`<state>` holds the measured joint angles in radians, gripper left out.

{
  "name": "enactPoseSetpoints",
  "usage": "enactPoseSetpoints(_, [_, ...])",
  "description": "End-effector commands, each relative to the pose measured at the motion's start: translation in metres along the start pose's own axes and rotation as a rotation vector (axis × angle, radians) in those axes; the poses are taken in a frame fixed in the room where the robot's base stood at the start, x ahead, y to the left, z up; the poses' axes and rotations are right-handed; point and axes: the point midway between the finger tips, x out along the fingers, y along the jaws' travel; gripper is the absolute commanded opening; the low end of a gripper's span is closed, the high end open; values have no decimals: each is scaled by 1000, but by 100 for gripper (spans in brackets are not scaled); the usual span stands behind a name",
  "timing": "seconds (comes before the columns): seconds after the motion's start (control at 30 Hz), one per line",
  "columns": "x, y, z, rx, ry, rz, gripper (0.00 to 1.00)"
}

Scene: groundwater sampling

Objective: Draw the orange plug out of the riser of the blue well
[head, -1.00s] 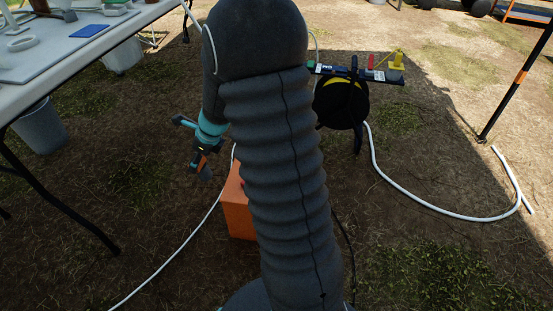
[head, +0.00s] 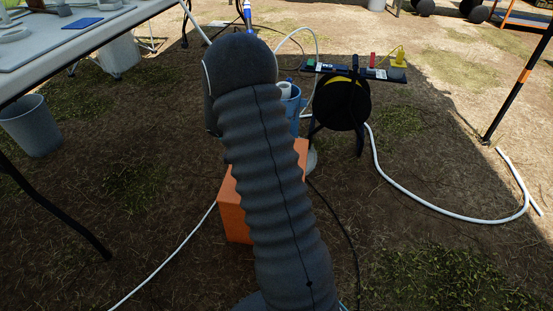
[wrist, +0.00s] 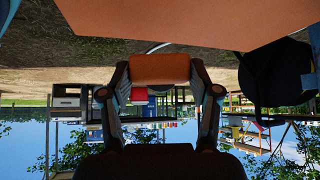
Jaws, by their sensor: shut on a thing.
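An orange block (wrist: 160,68), which looks like the plug, sits between the fingertips of my gripper (wrist: 160,72) in the wrist view. The fingers close on it from both sides. No riser shows at the block in that view. In the head view my arm hides the gripper and the plug. A blue well casing (head: 293,106) with a white riser (head: 284,88) stands partly hidden just right of my arm's upper end. Whether the plug touches the riser cannot be seen.
An orange box (head: 233,210) stands behind my arm and fills the top of the wrist view (wrist: 190,20). A black cable reel (head: 341,102) stands to the right. A white table (head: 70,45) is at left, a grey bucket (head: 32,127) below it. Hoses cross the ground.

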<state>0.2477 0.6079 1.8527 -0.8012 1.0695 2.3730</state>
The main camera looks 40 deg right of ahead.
Motion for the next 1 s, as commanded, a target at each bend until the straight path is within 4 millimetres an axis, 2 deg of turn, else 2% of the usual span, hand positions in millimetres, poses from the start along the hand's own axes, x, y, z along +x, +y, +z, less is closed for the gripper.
enactPoseSetpoints(0.1, [5, -16, -14, -16, 44, -16, 34])
enactPoseSetpoints(0.27, [8, -22, -17, -28, 62, -23, 34])
enactPoseSetpoints(1.0, [52, -22, 22, -29, 57, -23, 34])
